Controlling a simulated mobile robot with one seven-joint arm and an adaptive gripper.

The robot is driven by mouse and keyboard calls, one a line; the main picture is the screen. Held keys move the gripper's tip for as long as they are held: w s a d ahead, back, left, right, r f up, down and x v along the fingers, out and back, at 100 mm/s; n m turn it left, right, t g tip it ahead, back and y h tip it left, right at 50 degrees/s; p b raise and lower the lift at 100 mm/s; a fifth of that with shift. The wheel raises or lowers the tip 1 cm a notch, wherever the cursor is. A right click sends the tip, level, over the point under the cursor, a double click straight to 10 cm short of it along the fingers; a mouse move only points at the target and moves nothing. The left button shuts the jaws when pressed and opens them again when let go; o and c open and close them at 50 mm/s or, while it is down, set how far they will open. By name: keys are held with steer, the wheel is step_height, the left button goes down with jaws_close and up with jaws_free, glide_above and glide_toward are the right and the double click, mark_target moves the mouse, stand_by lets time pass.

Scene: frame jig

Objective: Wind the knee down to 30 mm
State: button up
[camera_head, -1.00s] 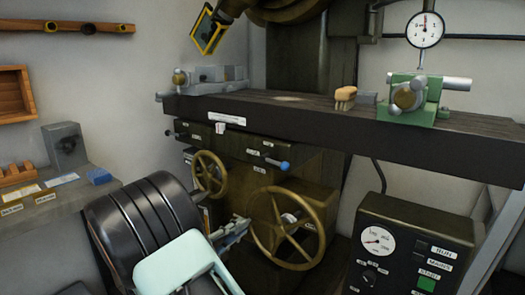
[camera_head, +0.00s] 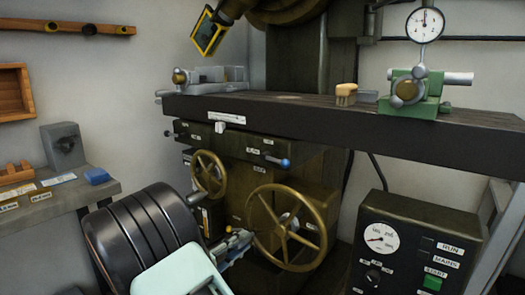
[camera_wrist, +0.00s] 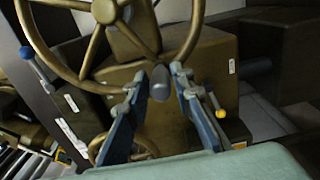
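The milling machine's large brass handwheel (camera_head: 322,222) stands on the front of the knee, below the dark table (camera_head: 330,121). Its rim also crosses the top of the wrist view (camera_wrist: 190,40). A smaller brass handwheel (camera_head: 222,178) sits to its left. My gripper (camera_head: 242,238) is at the large wheel's lower left. In the wrist view my gripper's (camera_wrist: 158,77) two fingers stand apart, with a grey cylindrical handle (camera_wrist: 160,86) between their tips. Thin gaps seem to show beside the handle; contact is unclear. Small labels on the machine are unreadable.
A control box (camera_head: 415,215) with a round gauge (camera_head: 381,238) and a green button stands right. A lever with a blue knob (camera_head: 285,163) projects above the large wheel. A dial indicator (camera_head: 425,25) and green vise (camera_head: 425,103) are over the table. A bench (camera_head: 60,203) is left.

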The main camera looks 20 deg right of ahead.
steer(key=o, duration=0.4)
steer(key=shift+r, duration=0.1)
steer(key=shift+a, duration=0.15)
steer(key=v, duration=0.7)
steer(key=shift+s+b, duration=0.15)
steer(key=shift+b, duration=0.2)
steer(key=shift+r, duration=0.1)
